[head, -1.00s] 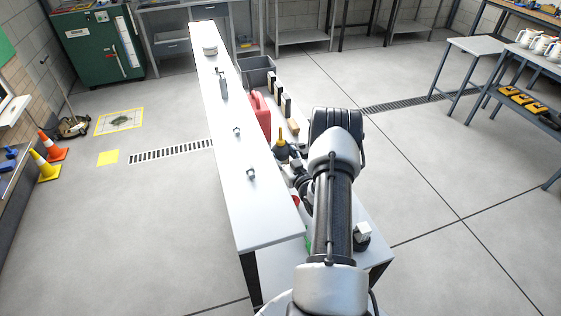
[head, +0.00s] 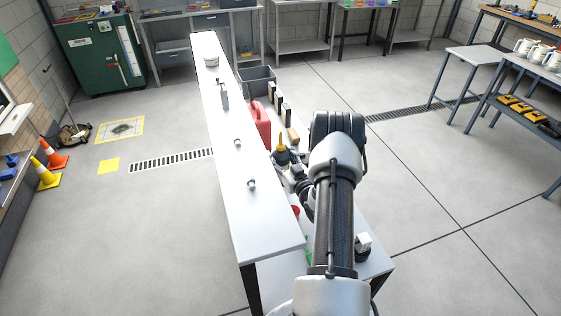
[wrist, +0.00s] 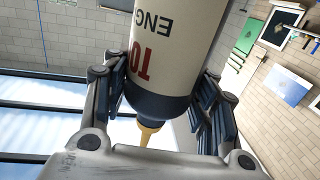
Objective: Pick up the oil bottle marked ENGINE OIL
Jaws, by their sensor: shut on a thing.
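The oil bottle (wrist: 172,50) fills the middle of the wrist view. It has a cream body, a dark blue shoulder and a yellow nozzle, and the upside-down letters "ENG" and part of a red word show. My gripper (wrist: 160,92) is shut on it, with one finger at each side near the shoulder. In the head view the bottle's dark top and yellow nozzle (head: 282,147) show upright just left of my arm. Its lower part and most of my gripper (head: 296,178) are hidden there by the arm and clutter.
A long white bench top (head: 235,150) runs along the left of my arm. A red canister (head: 261,125), a grey crate (head: 258,78) and several dark upright items (head: 281,99) stand beyond the bottle. A white-topped block (head: 363,243) is near my arm.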

